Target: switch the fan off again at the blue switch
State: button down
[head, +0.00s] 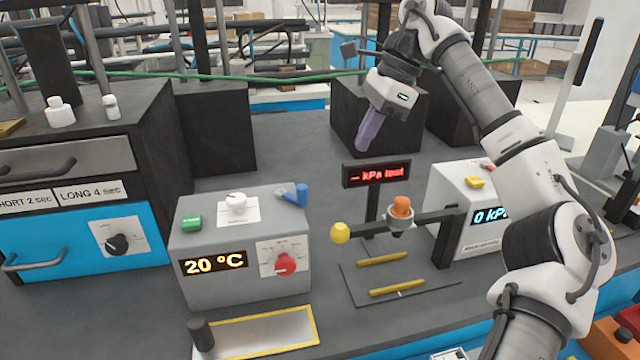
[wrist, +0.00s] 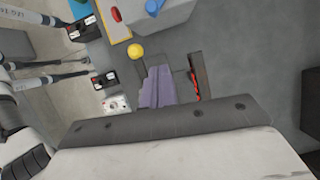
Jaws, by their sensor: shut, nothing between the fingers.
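The blue switch (head: 301,194) is a small lever on the right of the top of a grey box (head: 188,268) with a "20 °C" display. It stands tilted up. In the wrist view a blue part (wrist: 153,6) shows at the top edge, probably the same switch. My gripper (head: 366,140) hangs in the air behind and to the right of the box, well above the bench and apart from the switch. Its purple fingers are shut and empty; they also show in the wrist view (wrist: 158,86). I cannot make out a fan.
The box also carries a green button (head: 191,222), a white knob (head: 236,202) and a red knob (head: 285,264). A red-lit "kPa test" display (head: 376,174), a yellow ball (head: 340,233) and a white "0 kPa" box (head: 452,190) stand to the right. A blue-fronted cabinet (head: 60,245) stands left.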

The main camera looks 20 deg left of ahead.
jog(key=s+a+f+p, duration=0.2)
jog(key=s+a+f, duration=0.1)
jog(key=a+f, duration=0.4)
jog(key=shift+s+f, duration=0.35)
jog(key=shift+f, duration=0.75)
